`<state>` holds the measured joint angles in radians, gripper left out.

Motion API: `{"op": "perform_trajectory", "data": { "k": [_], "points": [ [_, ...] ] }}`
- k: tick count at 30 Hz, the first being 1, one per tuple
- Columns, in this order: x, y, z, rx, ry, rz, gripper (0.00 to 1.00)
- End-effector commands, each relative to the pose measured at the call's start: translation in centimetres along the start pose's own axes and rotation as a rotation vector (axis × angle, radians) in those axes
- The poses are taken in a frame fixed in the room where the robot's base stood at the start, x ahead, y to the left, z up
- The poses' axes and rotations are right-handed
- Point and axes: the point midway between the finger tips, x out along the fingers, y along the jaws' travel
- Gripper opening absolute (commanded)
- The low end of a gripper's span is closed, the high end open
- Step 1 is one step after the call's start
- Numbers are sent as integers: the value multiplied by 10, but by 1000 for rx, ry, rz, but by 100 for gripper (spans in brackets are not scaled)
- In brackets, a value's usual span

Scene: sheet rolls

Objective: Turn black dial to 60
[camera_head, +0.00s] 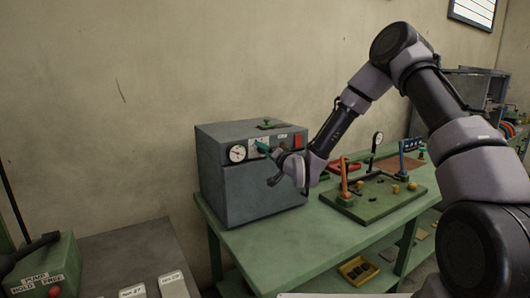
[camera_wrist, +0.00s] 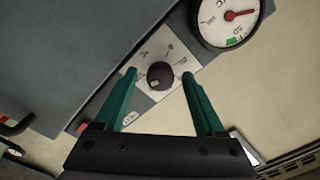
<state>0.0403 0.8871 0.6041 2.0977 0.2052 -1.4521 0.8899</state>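The black dial (camera_wrist: 159,75) is a round knob on a pale scale plate (camera_wrist: 147,58) in the wrist view. The plate is on the front of a grey box (camera_head: 252,190) on a green table. The plate's marks are too small to read surely. My gripper (camera_wrist: 160,78) is open, with one green finger on each side of the dial. A gap shows between each finger and the knob. In the head view my gripper (camera_head: 264,147) is at the upper front of the box and hides the dial.
A white gauge with a red needle (camera_wrist: 229,17) is beside the dial plate; it also shows in the head view (camera_head: 237,153). A red part (camera_head: 298,141) is at the panel's right. A green board with levers (camera_head: 376,200) is to the right on the table (camera_head: 290,252).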

Motion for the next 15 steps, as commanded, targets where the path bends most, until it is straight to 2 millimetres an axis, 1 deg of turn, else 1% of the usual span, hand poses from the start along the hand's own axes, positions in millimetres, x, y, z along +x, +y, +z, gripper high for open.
{"op": "perform_trajectory", "data": {
  "k": [1, 2, 3, 5, 6, 15],
  "points": [
    [0, 0, 0, 0, 0, 0, 53],
    [0, 0, 0, 0, 0, 0, 41],
    [0, 0, 0, 0, 0, 0, 26],
    [0, 0, 0, 0, 0, 0, 3],
    [0, 0, 0, 0, 0, 0, 0],
    [0, 0, 0, -33, 0, 0, 0]
  ]
}}
